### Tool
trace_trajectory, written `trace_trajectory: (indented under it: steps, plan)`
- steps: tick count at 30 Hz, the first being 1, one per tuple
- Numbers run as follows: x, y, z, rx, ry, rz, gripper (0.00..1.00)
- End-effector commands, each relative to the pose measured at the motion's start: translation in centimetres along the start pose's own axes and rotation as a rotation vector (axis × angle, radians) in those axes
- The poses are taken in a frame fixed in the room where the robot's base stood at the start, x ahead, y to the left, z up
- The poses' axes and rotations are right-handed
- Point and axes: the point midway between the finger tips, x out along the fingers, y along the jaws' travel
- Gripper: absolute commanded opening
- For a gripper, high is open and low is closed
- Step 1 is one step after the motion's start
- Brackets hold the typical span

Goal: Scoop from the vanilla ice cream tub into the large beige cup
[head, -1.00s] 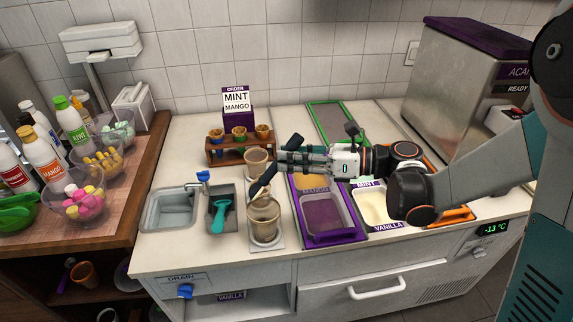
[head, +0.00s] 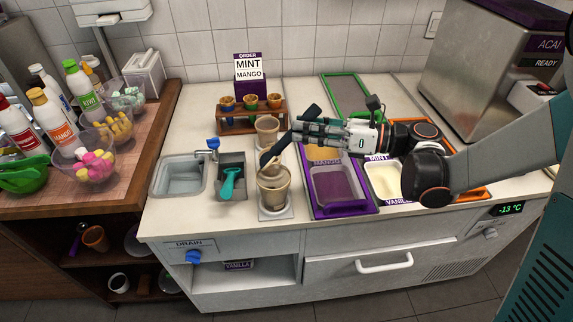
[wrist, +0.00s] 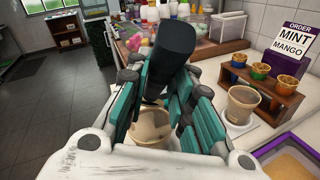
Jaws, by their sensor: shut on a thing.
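My gripper (head: 299,138) is shut on a dark scoop (head: 271,155), which also shows large in the wrist view (wrist: 172,55). The scoop is tilted, its lower end just over the rim of the large beige cup (head: 273,192). That cup stands upright on a small plate near the counter's front and shows below the fingers in the wrist view (wrist: 150,125). The scoop hides part of its opening, and I cannot tell what the cup holds. The vanilla tub (head: 384,181), with pale contents, is at the right, partly hidden by my arm.
A smaller beige cup (head: 267,130) stands behind, before a wooden rack (head: 238,124) of small cups. A purple-rimmed tub (head: 340,190) lies between cup and vanilla tub. A grey holder (head: 231,170) with a teal scoop and a sink (head: 181,176) are left.

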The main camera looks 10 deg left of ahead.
Motion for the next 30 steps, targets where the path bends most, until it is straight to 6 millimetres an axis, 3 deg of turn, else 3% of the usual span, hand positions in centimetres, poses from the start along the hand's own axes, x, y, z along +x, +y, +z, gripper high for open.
trace_trajectory:
  steps: [10, 24, 30]
  plan:
    - [0.0, 0.1, 0.4, 0.0, 0.0, 0.0, 0.0]
    - [-0.3, 1.6, 5.2, 0.0, 0.0, 0.0, 0.0]
    - [-0.4, 1.8, 5.8, 0.0, 0.0, 0.0, 0.0]
